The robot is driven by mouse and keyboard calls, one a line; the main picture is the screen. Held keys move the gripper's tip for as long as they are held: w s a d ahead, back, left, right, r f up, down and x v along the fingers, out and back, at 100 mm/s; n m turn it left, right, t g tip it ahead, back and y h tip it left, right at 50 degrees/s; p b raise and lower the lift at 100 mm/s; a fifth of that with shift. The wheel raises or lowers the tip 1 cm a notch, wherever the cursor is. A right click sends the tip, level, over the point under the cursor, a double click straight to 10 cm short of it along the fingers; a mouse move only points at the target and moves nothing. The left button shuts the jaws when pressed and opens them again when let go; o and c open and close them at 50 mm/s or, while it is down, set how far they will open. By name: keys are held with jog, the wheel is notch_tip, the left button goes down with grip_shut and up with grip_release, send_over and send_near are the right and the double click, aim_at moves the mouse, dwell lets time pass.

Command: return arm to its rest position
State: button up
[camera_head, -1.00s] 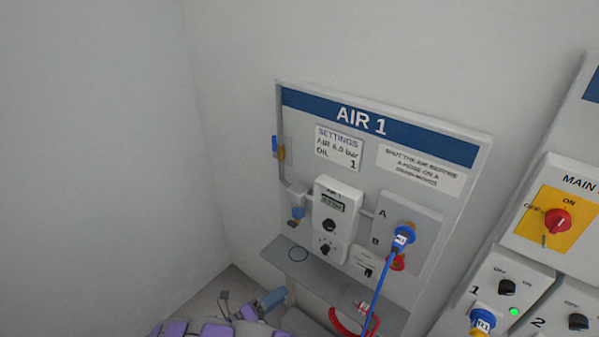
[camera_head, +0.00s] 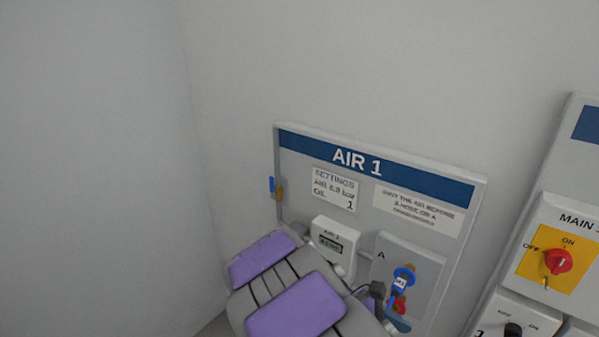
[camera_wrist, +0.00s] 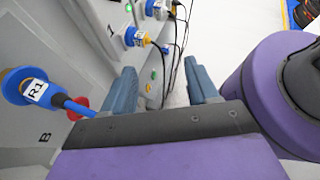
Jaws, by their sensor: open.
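My gripper (camera_wrist: 162,88) is open in the wrist view, with its two blue-grey fingers apart and nothing between them. In the head view my purple and grey arm is raised in front of the lower part of the AIR 1 panel (camera_head: 293,172), and the gripper at its end is only partly seen near the bottom. The blue R1 plug (camera_head: 402,283) sits at socket A, close to the gripper. It also shows in the wrist view (camera_wrist: 22,84) with its blue hose, left of the fingers and apart from them.
A red knob (camera_wrist: 80,106) is beside the B label. The white AIR 1 gauge box (camera_head: 337,232) is partly hidden behind my arm. The MAIN switch (camera_head: 558,261) is on the panel to the right. Black cables (camera_wrist: 176,60) hang ahead of the fingers. Bare wall is at left.

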jog(key=s+a+r+m+y, duration=0.1)
jog(key=s+a+m+y, duration=0.1)
jog(key=s+m+y, duration=0.4)
jog(key=s+a+r+m+t+y, duration=0.1)
jog(key=s+a+r+m+y, duration=0.1)
jog(key=s+m+y, duration=0.4)
jog(key=shift+s+a+m+t, duration=0.3)
jog(key=shift+s+a+m, duration=0.5)
jog(key=shift+s+m, duration=2.4)
jog(key=shift+s+n, duration=1)
